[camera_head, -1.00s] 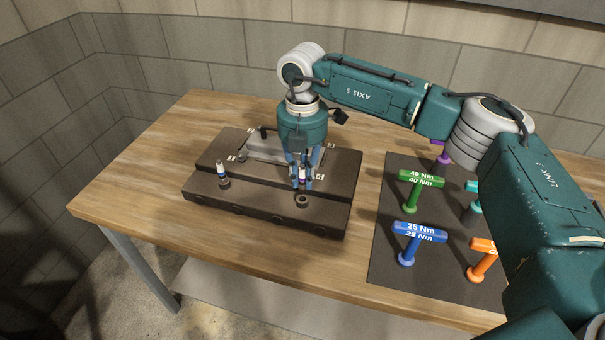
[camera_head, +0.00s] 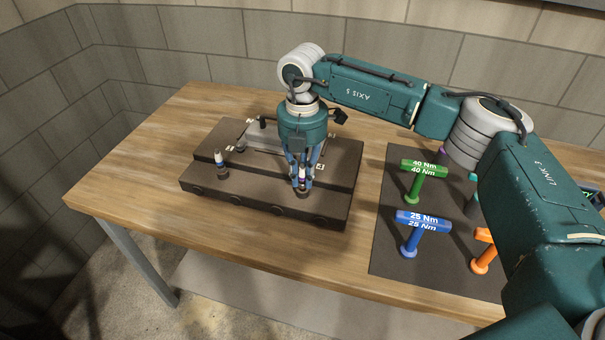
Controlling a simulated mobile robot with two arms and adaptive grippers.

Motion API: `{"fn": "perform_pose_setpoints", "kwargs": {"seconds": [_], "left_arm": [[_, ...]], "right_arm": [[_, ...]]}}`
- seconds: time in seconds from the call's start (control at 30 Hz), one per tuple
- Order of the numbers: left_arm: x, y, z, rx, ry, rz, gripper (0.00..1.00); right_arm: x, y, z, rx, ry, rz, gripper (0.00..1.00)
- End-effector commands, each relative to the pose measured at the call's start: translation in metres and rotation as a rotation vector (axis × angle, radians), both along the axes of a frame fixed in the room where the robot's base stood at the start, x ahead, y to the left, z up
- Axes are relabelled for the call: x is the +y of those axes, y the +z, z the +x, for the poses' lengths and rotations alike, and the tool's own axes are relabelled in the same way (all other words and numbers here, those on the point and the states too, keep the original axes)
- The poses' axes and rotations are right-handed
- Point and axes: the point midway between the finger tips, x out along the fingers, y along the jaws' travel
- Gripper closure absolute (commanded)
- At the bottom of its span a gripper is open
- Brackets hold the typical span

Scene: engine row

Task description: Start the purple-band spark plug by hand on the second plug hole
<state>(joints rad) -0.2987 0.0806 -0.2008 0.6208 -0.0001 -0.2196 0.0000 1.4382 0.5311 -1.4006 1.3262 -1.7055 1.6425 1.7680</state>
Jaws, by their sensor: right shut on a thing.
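My right gripper (camera_head: 302,182) points straight down over the front ledge of the dark engine block (camera_head: 262,203). It is shut on the purple-band spark plug (camera_head: 302,174), which is upright between the fingers and partly hidden by them. The lower end of the plug is at the right-hand plug hole (camera_head: 305,193), a raised dark ring. I cannot tell whether the threads have caught. Another white plug with a dark blue band (camera_head: 219,161) stands upright in the left-hand plug hole (camera_head: 222,174). My left gripper is out of view.
A dark mat (camera_head: 385,250) on the right of the wooden table (camera_head: 140,190) holds a green 40 Nm T-handle (camera_head: 424,170), a blue 25 Nm one (camera_head: 423,221) and an orange one (camera_head: 482,258). My right arm hides part of the mat. The table's left side is clear.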

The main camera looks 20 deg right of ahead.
Motion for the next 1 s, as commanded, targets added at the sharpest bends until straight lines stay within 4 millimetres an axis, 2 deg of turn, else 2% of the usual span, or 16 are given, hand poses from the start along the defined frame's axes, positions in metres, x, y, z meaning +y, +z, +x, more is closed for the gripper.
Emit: {"fn": "perform_pose_setpoints", "kwargs": {"seconds": [0.17, 0.3, 0.47, 0.5, 0.57, 0.87, 1.0], "left_arm": [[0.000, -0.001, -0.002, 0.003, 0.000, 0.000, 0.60], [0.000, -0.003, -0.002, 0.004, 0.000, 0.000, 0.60], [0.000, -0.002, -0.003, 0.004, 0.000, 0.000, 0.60], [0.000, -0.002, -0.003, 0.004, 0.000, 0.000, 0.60], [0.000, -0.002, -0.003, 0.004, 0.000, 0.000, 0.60], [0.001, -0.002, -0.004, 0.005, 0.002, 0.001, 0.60], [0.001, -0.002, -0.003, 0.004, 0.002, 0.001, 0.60]], "right_arm": [[0.000, 0.000, 0.000, 0.001, -0.064, 0.001, 1.00], [0.000, -0.001, 0.000, 0.000, -0.283, 0.001, 1.00], [0.000, 0.000, 0.000, -0.001, -0.283, 0.001, 1.00], [0.000, 0.000, 0.000, -0.001, -0.282, 0.001, 0.76], [0.000, 0.000, 0.000, -0.001, -0.282, 0.000, 0.64], [0.000, 0.000, 0.000, -0.001, -0.280, 0.000, 0.62], [0.000, 0.010, 0.001, -0.001, -0.280, 0.001, 0.62]]}}
